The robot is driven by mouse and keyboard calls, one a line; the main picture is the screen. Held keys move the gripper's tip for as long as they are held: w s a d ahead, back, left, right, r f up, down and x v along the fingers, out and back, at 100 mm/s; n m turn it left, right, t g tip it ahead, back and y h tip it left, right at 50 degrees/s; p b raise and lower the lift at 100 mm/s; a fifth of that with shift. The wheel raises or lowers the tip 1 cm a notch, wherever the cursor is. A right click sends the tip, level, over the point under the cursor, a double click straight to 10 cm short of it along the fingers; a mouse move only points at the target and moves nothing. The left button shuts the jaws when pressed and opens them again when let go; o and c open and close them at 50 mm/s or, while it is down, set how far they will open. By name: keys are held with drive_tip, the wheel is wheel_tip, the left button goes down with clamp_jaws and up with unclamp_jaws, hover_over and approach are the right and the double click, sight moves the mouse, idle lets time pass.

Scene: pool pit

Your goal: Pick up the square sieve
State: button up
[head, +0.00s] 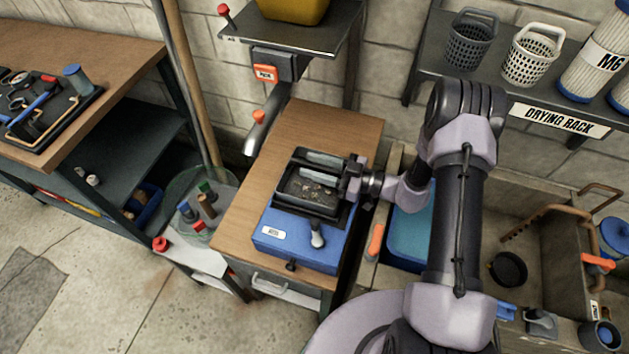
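The square sieve (306,208) is a dark, square, walled tray with small pale bits in it. It sits level on top of a blue box-shaped unit (283,243) on the wooden-topped stand. My gripper (302,171) reaches in from the right over the sieve's far part. Its two pale fingers point left and lie apart, one by the far rim and one nearer the middle. I cannot tell whether either finger touches the sieve. The gripper body hides the sieve's far right corner.
The wooden stand top (330,130) is clear behind the sieve. A metal spout (268,122) hangs behind left. A trough with a blue tub (408,238) lies right. A shelf (478,88) with baskets stands at the back right. A tool bench (100,45) is left.

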drive_tip(key=shift+d+r, duration=0.1)
drive_tip(key=shift+c, duration=0.3)
clamp_jaws()
idle(1.0)
